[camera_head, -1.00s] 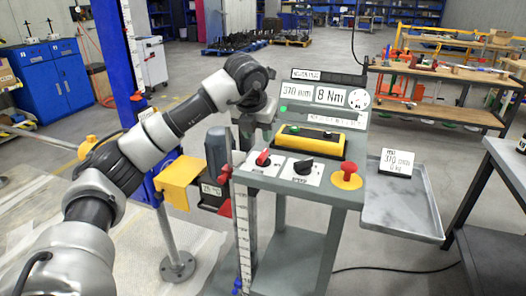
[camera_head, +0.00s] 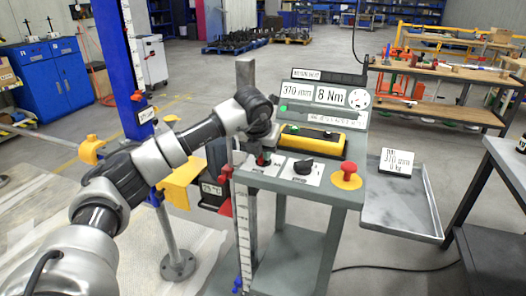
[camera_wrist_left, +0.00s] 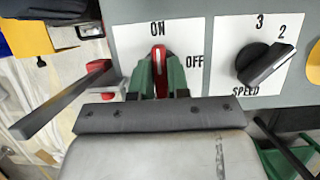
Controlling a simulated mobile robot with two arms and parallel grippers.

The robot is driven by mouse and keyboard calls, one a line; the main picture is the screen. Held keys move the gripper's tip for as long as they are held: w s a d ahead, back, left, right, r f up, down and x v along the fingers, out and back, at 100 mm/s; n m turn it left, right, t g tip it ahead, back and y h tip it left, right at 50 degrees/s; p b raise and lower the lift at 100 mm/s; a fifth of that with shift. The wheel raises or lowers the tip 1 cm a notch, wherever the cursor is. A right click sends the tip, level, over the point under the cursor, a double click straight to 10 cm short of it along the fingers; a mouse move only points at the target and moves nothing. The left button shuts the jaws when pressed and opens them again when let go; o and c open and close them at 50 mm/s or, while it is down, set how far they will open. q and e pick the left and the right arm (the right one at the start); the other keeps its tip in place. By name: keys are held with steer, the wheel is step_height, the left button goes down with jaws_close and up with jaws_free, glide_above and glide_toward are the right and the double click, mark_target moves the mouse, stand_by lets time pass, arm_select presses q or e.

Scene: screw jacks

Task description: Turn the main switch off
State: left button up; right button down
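The main switch is a red handle (camera_wrist_left: 159,62) on a white plate marked ON and OFF. It points up toward ON in the left wrist view. My left gripper (camera_wrist_left: 161,78) has its green fingers on either side of the handle; whether they press on it I cannot tell. In the head view my left gripper (camera_head: 263,158) is down at the front left of the grey console (camera_head: 300,187) and hides most of the switch. My right gripper is not in view.
Right of the switch is the black SPEED knob (camera_wrist_left: 262,64), then a red mushroom button (camera_head: 346,176) on yellow. A yellow-and-black box (camera_head: 312,141) lies behind. A red-tipped lever (camera_wrist_left: 97,66) is close on the left. A grey tray (camera_head: 400,222) extends right.

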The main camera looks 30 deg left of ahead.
arm_select(q)
jaws_close()
steer(key=shift+m, duration=0.4)
steer(key=m+h, duration=0.1)
steer(key=m, duration=0.2)
steer(key=shift+a+r+m+h+p, duration=0.1)
steer(key=shift+m+h+p, duration=0.2)
steer(key=m+h+p, duration=0.1)
steer(key=m, duration=0.3)
steer(key=shift+m+h, duration=0.3)
steer(key=shift+h, duration=0.1)
steer(key=m+g+h+p, duration=0.1)
steer(key=m, duration=0.3)
steer(key=shift+w+p, duration=0.15)
steer(key=shift+p, duration=0.25)
steer(key=shift+a+m+g+h+p, duration=0.1)
steer(key=shift+m+g+h+p, duration=0.3)
steer(key=shift+m, duration=0.85)
steer(key=shift+m+g+h+b, duration=0.1)
steer(key=shift+m+g, duration=0.5)
steer(key=shift+m, duration=0.65)
